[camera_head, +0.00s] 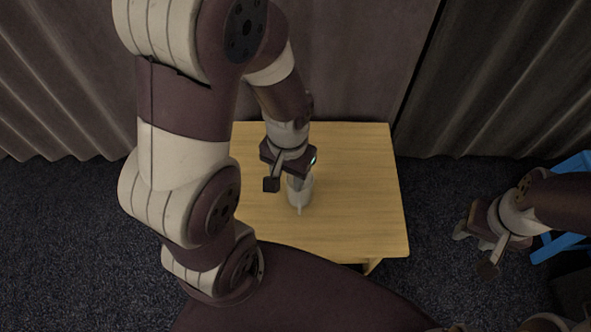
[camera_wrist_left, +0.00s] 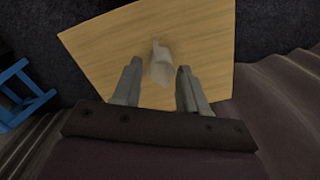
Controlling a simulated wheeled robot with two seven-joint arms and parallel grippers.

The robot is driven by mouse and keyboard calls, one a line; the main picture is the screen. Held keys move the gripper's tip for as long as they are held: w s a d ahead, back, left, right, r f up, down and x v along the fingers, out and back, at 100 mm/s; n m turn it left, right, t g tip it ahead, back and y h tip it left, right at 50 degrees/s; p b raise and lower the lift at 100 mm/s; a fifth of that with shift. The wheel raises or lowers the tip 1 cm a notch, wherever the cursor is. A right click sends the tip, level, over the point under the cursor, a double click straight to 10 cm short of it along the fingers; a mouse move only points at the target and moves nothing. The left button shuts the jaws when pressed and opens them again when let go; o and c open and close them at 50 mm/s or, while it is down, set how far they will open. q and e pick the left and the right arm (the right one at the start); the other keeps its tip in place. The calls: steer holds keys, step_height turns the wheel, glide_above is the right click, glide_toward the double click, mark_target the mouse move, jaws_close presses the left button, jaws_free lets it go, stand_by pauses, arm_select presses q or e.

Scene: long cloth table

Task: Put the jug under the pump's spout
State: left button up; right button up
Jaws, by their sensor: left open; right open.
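A pale whitish vessel (camera_head: 301,193) with a thin part sticking out at its near side stands on the wooden table, partly hidden by my left gripper. In the left wrist view the pale vessel (camera_wrist_left: 160,62) shows between and just beyond the two fingertips. I cannot tell for sure whether it is the jug or the pump, and I make out no second such thing. My left gripper (camera_wrist_left: 159,67) is open, with a finger on each side of the vessel's outline; contact cannot be told. My right gripper (camera_head: 472,237) is open and empty, off the table's right side.
The light wooden table (camera_head: 360,190) has clear room on its right half. Its left part is hidden behind my left arm. A blue frame (camera_head: 562,246) stands on the dark carpet at the right, near my right arm. Grey curtains (camera_head: 490,90) hang behind.

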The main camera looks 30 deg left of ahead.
mark_target(300, 207)
arm_select(q)
steer(key=w+f+n, duration=0.1)
steer(key=f+n, duration=0.1)
steer(key=f, duration=0.2)
steer(key=w+f+n, duration=0.2)
steer(key=f+n, duration=0.1)
steer(key=f, duration=0.2)
steer(key=w+f+n+p, duration=0.1)
steer(key=w+f+n, duration=0.1)
steer(key=f, duration=0.3)
steer(key=shift+d, duration=0.1)
steer(key=shift+n, duration=0.4)
step_height(300, 207, down, 7)
steer(key=shift+r+b, duration=0.15)
steer(key=shift+b, duration=0.9)
steer(key=f, duration=0.1)
steer(key=f+b, duration=0.1)
steer(key=f, duration=0.3)
steer(key=shift+s+d+b, duration=0.25)
steer(key=shift+d+b, duration=0.1)
steer(key=shift+b, duration=0.05)
steer(key=shift+w+f, duration=0.1)
steer(key=shift+f, duration=0.3)
steer(key=shift+r, duration=0.1)
jaws_close()
